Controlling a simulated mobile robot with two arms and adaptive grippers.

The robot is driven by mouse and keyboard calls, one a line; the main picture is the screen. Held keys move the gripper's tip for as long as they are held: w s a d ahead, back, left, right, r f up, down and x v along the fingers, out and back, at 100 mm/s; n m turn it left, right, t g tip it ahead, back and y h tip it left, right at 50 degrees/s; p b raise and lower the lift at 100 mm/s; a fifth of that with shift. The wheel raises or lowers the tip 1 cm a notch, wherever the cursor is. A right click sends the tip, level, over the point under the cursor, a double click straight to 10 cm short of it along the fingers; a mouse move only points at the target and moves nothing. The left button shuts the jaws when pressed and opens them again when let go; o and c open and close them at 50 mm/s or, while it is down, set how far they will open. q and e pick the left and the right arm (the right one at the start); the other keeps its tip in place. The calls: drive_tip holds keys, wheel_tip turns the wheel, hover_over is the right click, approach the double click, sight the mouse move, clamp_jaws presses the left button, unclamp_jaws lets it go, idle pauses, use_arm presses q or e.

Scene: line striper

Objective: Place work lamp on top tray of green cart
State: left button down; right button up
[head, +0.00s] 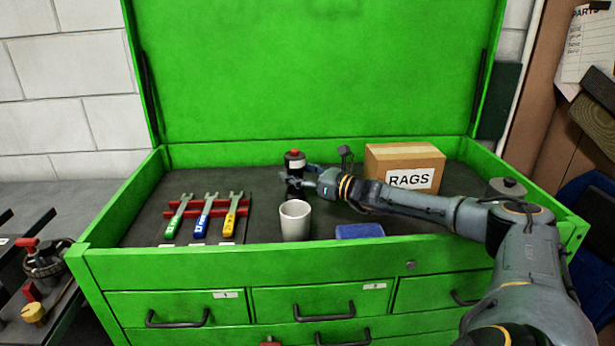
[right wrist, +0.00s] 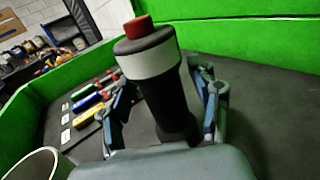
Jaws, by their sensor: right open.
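A black cylinder with a white band and a red top, which looks like the work lamp (head: 294,162), stands upright on the dark floor of the green cart's top tray (head: 133,209), left of the rags box. My right gripper (head: 299,181) reaches in from the right at the lamp's lower body. In the right wrist view the lamp (right wrist: 152,80) stands between the fingers of my right gripper (right wrist: 165,105), one on each side. The gripper is open; I cannot tell whether either finger touches the lamp. The lamp's base is partly hidden. My left gripper is not in view.
A white cup (head: 295,222) stands just in front of the lamp. Several wrenches (head: 204,216) lie on a red rack at left. A box marked RAGS (head: 404,168) and a blue item (head: 360,231) are at right. The raised lid (head: 310,70) closes off the back.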

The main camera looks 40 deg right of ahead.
drive_tip(key=b+v, duration=0.3)
drive_tip(key=v, duration=0.8)
drive_tip(key=shift+s, duration=0.2)
drive_tip(key=shift+s+d, duration=0.1)
drive_tip(key=shift+s, duration=0.2)
drive_tip(key=shift+r, duration=0.1)
